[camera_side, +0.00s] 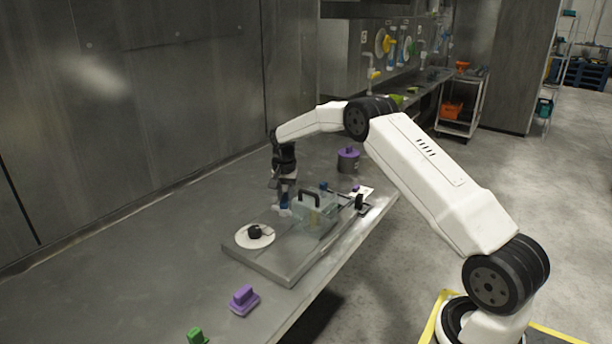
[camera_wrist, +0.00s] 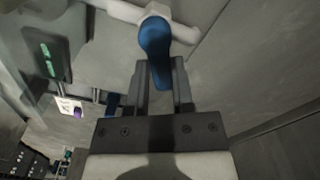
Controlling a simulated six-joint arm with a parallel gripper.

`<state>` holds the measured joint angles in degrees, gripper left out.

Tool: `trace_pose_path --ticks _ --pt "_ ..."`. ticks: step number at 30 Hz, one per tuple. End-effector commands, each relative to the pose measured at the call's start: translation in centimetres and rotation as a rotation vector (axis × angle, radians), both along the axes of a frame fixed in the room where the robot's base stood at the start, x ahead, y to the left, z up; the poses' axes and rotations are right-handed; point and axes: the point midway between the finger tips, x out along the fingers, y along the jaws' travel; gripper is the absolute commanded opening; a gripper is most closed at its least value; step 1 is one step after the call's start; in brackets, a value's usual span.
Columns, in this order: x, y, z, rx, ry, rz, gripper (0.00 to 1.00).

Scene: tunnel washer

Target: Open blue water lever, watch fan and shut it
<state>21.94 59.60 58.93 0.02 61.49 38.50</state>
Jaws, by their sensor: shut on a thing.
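The blue water lever (camera_wrist: 155,42) sits on a white pipe (camera_wrist: 120,10) in the wrist view, with its handle reaching down between my fingers. My gripper (camera_wrist: 162,82) is shut on the blue lever. In the side view my gripper (camera_side: 284,188) points down at the far side of a grey raised plate, and a bit of the blue lever (camera_side: 285,201) shows below it. A clear box with a dark handle (camera_side: 314,214) stands on the plate beside my gripper. The fan cannot be made out clearly in either view.
A white disc with a black knob (camera_side: 255,235) lies on the plate's near left end (camera_side: 285,268). A purple-lidded pot (camera_side: 348,160) stands behind. Purple (camera_side: 243,300) and green (camera_side: 197,336) pieces lie at the front. The table's left side is clear.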

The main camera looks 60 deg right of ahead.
Motion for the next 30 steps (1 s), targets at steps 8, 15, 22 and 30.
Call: trace_pose_path --ticks 8,15,22,30 --pt "-0.7 -0.3 0.2 -0.001 -0.002 -0.255 0.00" --pt "-1.2 -0.4 0.1 -0.001 0.000 -0.426 0.00" --pt "-1.4 -0.4 0.2 -0.001 -0.002 -0.511 0.00" --pt "-1.4 -0.4 0.2 -0.001 -0.002 -0.534 0.00"
